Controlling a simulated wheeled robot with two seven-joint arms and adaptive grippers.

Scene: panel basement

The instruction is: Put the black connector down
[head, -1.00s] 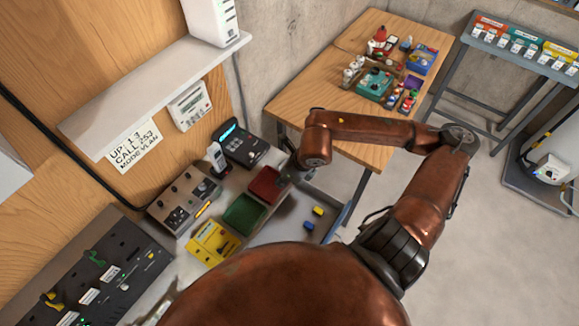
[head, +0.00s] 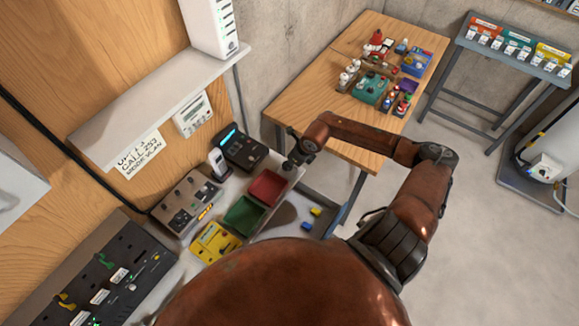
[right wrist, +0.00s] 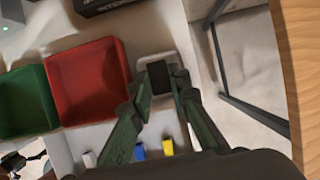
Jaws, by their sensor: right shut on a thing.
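The black connector (right wrist: 158,77) is a dark block between the fingertips of my right gripper (right wrist: 161,82) in the right wrist view. The fingers are shut on it over a small pale patch of surface just right of the red tray. In the head view my right gripper (head: 290,163) is at the far right corner of the red tray (head: 268,187), and the connector is too small to make out there. I cannot tell whether the connector touches the surface below. My left gripper is not in view.
A green tray (head: 244,215) sits beside the red tray. Blue (head: 306,226) and yellow (head: 315,211) pieces lie on the grey surface nearby. A black phone base (head: 243,148) stands behind the red tray. A wooden table (head: 350,130) with boxes is farther right.

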